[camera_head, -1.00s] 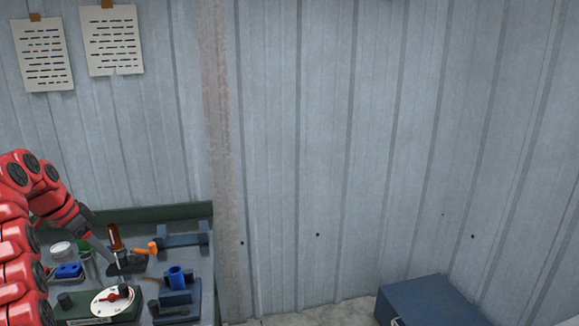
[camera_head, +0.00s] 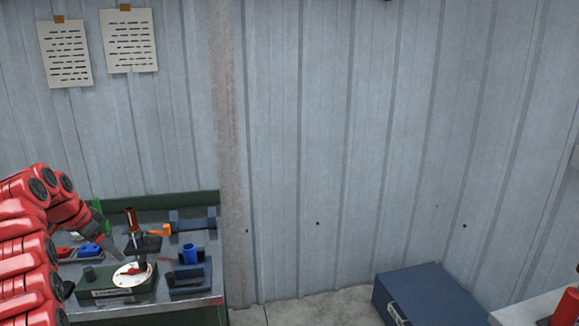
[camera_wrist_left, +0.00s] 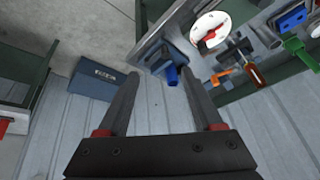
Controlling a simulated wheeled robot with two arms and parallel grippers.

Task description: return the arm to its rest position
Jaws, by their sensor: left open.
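My left arm comes in from the left in the head view. Its left gripper (camera_head: 98,236) hangs at the left part of the workbench, tilted down to the right. In the left wrist view the two dark fingers of the gripper (camera_wrist_left: 160,77) are spread apart with nothing between them. My right gripper does not show in either view.
A blue box (camera_head: 430,295) stands on the floor at the right. Bare floor lies between them, before a corrugated wall.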

